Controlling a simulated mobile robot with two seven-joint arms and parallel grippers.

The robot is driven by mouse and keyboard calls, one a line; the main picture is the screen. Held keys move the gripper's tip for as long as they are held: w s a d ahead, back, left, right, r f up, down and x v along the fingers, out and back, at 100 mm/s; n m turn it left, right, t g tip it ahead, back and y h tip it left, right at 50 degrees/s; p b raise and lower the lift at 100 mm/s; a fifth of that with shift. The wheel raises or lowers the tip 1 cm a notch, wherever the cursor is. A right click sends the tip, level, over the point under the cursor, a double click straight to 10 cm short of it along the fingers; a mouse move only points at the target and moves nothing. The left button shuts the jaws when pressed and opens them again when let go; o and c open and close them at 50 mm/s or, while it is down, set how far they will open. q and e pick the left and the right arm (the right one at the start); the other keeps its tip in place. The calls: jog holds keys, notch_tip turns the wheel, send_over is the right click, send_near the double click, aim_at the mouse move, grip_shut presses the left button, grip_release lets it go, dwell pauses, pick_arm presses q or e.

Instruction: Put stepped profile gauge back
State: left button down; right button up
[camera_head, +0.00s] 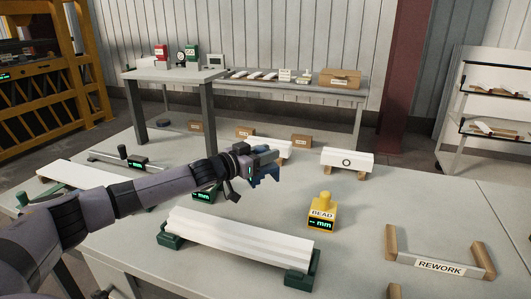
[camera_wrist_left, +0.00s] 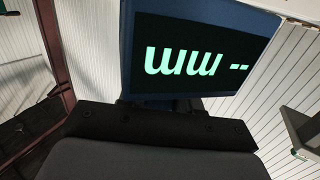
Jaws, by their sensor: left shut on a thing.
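My left gripper (camera_head: 262,160) is shut on a blue gauge (camera_head: 268,173) and holds it above the table, left of the yellow gauge. I take this blue gauge to be the stepped profile gauge, but its label is not readable. In the left wrist view the blue gauge (camera_wrist_left: 131,60) sits close in front, its dark screen showing green "-- mm" upside down. The gripper partly hides the gauge in the head view. My right gripper is not in view.
A yellow BEAD gauge (camera_head: 323,214) stands right of centre. A white profile (camera_head: 240,236) rests on green supports in front. A green gauge (camera_head: 206,194) sits partly behind my arm. A REWORK rack (camera_head: 440,266) stands at right, a white block (camera_head: 346,159) behind. Clear table lies around the yellow gauge.

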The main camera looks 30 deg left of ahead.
pick_arm(q)
notch_tip(320, 180, down, 5)
jog(key=b, duration=0.2)
jog(key=shift+b, duration=0.3)
jog(key=shift+f+b, duration=0.5)
jog(key=shift+f, duration=0.8)
jog(key=shift+c, duration=1.9)
grip_release()
notch_tip(320, 180, up, 20)
jog(key=p, duration=0.4)
